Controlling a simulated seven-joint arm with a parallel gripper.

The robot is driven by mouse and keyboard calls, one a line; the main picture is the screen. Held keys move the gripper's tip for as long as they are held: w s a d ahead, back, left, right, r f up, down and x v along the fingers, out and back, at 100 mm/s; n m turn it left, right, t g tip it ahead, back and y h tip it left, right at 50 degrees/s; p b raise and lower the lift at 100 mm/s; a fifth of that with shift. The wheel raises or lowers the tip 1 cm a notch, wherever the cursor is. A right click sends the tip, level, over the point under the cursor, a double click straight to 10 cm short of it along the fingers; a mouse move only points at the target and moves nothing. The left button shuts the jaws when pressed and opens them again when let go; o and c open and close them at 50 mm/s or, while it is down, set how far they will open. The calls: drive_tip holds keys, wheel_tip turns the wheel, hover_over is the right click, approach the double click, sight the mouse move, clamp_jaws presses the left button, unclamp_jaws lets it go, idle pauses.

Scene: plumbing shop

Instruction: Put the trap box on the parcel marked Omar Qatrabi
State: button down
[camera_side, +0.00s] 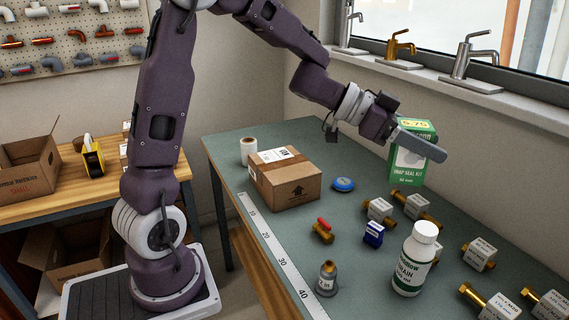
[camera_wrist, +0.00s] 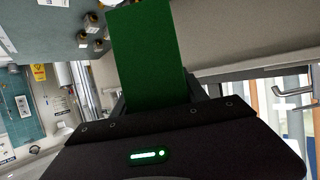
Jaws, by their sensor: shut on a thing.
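The green and white trap box (camera_side: 408,170) is in my gripper (camera_side: 422,146), raised above the right side of the table in the side view. My gripper is shut on its upper part, and the box hangs roughly upright. In the wrist view the box's dark green face (camera_wrist: 148,50) rises from between the jaws. A brown cardboard parcel (camera_side: 292,186) sits on the table to the left of my gripper, apart from it. It has a white label on top; the name is too small to read.
A white roll (camera_side: 248,151) and blue disc (camera_side: 343,184) flank the parcel. A white bottle (camera_side: 414,262), brass fittings and small tagged boxes crowd the table's right and front. A ruler strip (camera_side: 278,255) runs along its left edge. Taps (camera_side: 474,58) line the windowsill.

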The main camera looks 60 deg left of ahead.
drive_tip(key=w+a+n+t+y, duration=0.2)
drive_tip(key=a+n+y, duration=0.2)
drive_tip(key=a, duration=0.9)
drive_tip(key=n+y, duration=0.8)
drive_tip(key=y, duration=0.2)
hover_over(289, 159)
wheel_tip(289, 159, down, 14)
drive_tip(key=shift+s+f, duration=0.1)
drive_tip(key=shift+f, duration=0.35)
drive_tip(key=shift+f, duration=0.15)
drive_tip(key=c, duration=0.6)
unclamp_jaws()
